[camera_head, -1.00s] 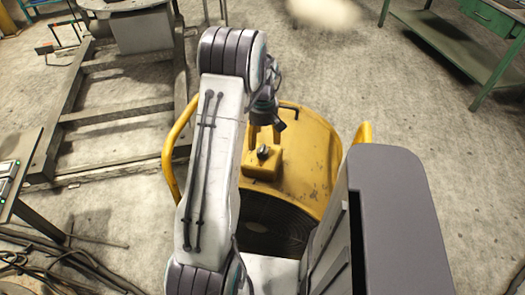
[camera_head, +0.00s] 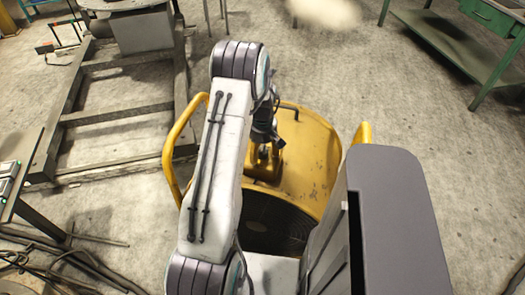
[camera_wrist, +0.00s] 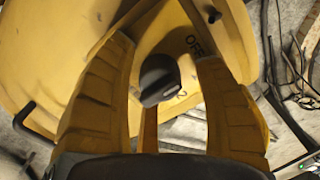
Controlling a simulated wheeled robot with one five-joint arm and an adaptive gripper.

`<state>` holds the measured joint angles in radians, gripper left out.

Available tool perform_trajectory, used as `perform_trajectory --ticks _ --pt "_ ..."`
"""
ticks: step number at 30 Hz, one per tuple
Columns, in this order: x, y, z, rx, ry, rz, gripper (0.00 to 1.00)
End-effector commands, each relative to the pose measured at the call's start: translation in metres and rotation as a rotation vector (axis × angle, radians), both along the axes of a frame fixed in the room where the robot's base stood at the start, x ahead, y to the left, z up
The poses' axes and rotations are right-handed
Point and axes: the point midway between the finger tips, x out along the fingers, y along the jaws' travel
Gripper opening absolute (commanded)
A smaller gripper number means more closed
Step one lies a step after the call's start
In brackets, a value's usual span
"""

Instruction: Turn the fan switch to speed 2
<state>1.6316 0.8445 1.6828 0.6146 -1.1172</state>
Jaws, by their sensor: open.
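The yellow drum fan (camera_head: 312,165) stands on the floor in front of me, with its dark grille (camera_head: 275,222) towards my base. Its switch box (camera_head: 262,170) is partly hidden by my arm and gripper in the head view. In the wrist view the black switch knob (camera_wrist: 158,78) sits between my gripper's fingers, with the printed word OFF and a 2 on the panel beside it. My gripper (camera_wrist: 165,110) is open, one finger on each side of the knob, with gaps visible. In the head view my gripper (camera_head: 268,155) is right over the switch box.
Yellow tube handles (camera_head: 178,140) rise on both sides of the fan. A metal frame (camera_head: 110,115) lies at the left, and a green workbench (camera_head: 450,45) stands at the back right. Cables (camera_head: 60,265) lie at the lower left. The floor to the right is clear.

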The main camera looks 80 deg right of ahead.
Motion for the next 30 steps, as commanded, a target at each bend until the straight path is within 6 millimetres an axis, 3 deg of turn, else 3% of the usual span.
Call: perform_trajectory --ticks 7,27,30 --pt "0.0000 0.0000 -0.0003 0.000 0.000 0.000 0.65" --pt "0.0000 -0.0002 -0.0001 -0.001 0.000 0.000 0.06" --pt "0.0000 -0.0001 -0.0003 0.000 0.000 -0.001 0.03"
